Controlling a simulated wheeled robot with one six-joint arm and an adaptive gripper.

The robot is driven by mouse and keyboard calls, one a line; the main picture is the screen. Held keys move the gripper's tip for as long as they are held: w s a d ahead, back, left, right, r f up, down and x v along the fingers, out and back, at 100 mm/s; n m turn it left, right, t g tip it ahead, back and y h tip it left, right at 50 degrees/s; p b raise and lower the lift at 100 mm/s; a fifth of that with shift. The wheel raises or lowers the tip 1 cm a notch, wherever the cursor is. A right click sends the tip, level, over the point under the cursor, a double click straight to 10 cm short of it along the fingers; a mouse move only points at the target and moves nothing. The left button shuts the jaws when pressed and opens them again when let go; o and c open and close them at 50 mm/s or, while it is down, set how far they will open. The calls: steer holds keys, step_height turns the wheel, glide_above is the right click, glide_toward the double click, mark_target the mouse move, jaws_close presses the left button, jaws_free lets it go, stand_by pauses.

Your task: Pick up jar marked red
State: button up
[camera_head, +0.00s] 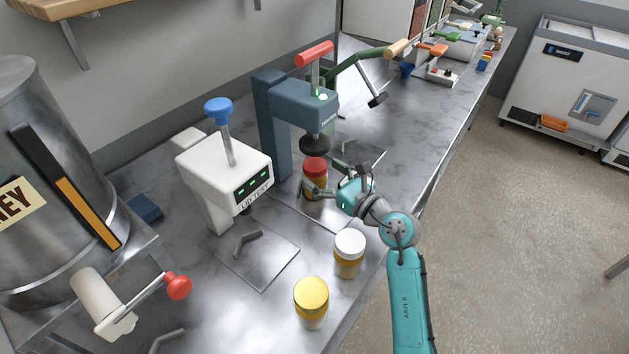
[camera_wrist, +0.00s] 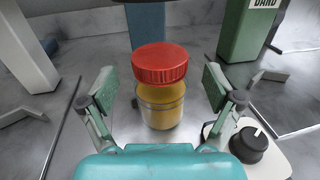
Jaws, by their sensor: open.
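The jar with the red lid (camera_head: 315,166) stands upright on a metal plate under the blue press in the head view. In the wrist view the red-lidded jar (camera_wrist: 160,85) is a glass jar with yellow-orange contents, centred ahead of my gripper (camera_wrist: 160,98). The two fingers stand apart, one on each side of the jar, with visible gaps to it. In the head view my gripper (camera_head: 322,192) is at the jar, and one finger overlaps its front. I cannot tell there how far around the jar the fingers reach.
A white-lidded jar (camera_head: 349,252) and a yellow-lidded jar (camera_head: 311,300) stand near the counter's front edge. The blue press (camera_head: 275,125) rises behind the red-lidded jar, its dark round head above it. A white lid tester (camera_head: 225,168) stands left. A black knob (camera_wrist: 252,142) sits right in the wrist view.

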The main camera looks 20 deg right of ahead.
steer(key=shift+x, duration=1.45)
steer(key=shift+c, duration=0.2)
jaws_close()
